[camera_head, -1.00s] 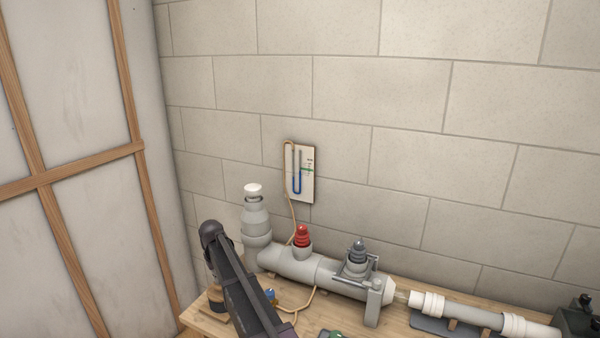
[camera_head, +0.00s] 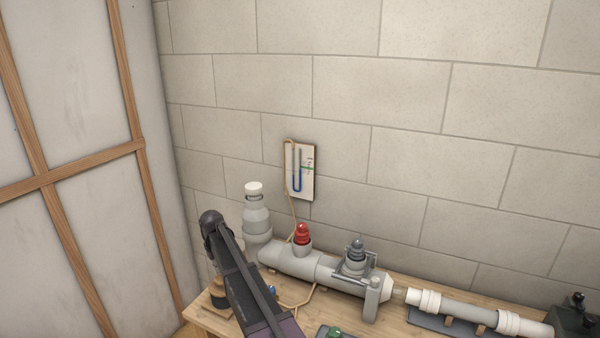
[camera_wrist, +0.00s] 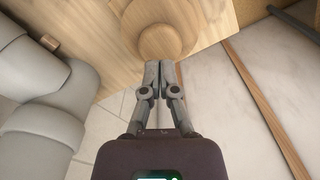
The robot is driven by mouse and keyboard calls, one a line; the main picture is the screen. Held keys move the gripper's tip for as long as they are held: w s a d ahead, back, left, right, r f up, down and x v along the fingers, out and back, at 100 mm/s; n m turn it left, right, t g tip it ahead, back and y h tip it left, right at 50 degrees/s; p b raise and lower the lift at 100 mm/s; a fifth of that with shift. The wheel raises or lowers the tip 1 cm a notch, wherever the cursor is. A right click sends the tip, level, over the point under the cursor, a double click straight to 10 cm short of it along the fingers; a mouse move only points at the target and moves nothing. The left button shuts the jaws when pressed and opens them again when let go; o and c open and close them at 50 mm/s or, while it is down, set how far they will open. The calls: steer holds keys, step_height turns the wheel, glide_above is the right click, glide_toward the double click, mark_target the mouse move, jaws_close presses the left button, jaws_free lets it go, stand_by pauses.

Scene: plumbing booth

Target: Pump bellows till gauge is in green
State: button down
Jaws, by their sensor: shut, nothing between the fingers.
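The gauge (camera_head: 299,172) is a U-tube on a white board on the block wall, with blue liquid and a green mark beside the right leg. The exact level is too small to read. The bellows (camera_head: 219,299), dark-sided with a wooden top, stands at the table's left end, partly hidden by my arm. In the wrist view its round wooden top (camera_wrist: 160,40) lies just beyond my gripper (camera_wrist: 152,66). My gripper is shut and empty, its tips close to the lower edge of that top; contact cannot be told. My arm hides the gripper in the head view.
A grey pipe (camera_head: 290,261) runs along the wooden table (camera_head: 207,322), with a red plug (camera_head: 302,234), a clamped grey plug (camera_head: 356,250) and a white-capped upright fitting (camera_head: 255,215). A thin tan hose (camera_head: 292,215) leads to the gauge. A wood-framed panel (camera_head: 80,100) stands left.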

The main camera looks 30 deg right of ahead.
mark_target(221, 277)
steer(key=shift+f, duration=0.2)
steer(key=shift+r, duration=0.25)
stand_by(2.4)
steer(key=shift+f, duration=0.25)
stand_by(0.5)
steer(key=shift+r, duration=0.25)
stand_by(2.1)
steer(key=shift+f, duration=0.15)
stand_by(0.5)
steer(key=shift+f+b, duration=2.35)
steer(key=shift+b, duration=0.15)
steer(key=shift+r+p, duration=2.5)
